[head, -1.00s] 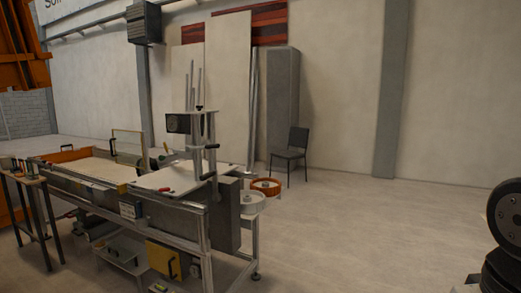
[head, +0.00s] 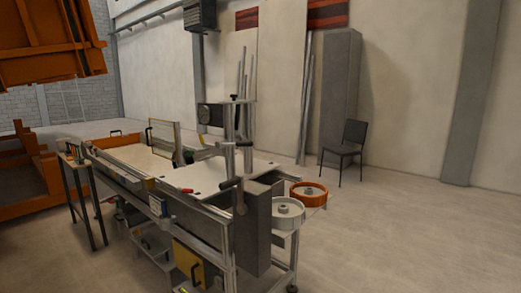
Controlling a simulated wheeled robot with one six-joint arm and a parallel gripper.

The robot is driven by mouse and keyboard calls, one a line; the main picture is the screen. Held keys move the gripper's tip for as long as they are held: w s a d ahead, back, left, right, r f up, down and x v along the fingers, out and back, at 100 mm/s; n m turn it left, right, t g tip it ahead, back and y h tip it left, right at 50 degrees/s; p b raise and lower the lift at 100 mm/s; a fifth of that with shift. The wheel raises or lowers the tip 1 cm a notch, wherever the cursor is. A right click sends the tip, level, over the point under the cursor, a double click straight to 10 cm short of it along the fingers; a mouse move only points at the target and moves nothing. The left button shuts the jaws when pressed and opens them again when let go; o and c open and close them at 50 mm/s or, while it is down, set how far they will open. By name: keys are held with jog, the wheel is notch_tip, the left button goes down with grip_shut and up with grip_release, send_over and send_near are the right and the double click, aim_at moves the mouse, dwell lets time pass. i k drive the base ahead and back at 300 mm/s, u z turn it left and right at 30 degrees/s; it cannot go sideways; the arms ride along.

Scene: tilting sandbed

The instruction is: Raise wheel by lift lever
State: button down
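The sandbed rig (head: 205,222) stands left of centre in the head view, a long metal-framed bench with a pale bed (head: 135,159) behind low walls. An upright post assembly (head: 238,130) stands at its near right end. Dark-gripped handles stick out from it, one at mid-height (head: 244,144) and one lower down (head: 229,183). I cannot tell which one is the lift lever. A round dark-faced part (head: 204,115) sits at the post's upper left; I cannot tell if it is the wheel. My gripper is not in view.
A chair (head: 345,149) stands by the back wall. The floor at the right is clear.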

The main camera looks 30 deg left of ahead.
aim_at(234, 144)
jog(key=u, duration=0.25)
jog(key=i, duration=0.7)
jog(key=u, duration=0.85)
jog(key=i, duration=0.4)
jog(key=u, duration=0.3)
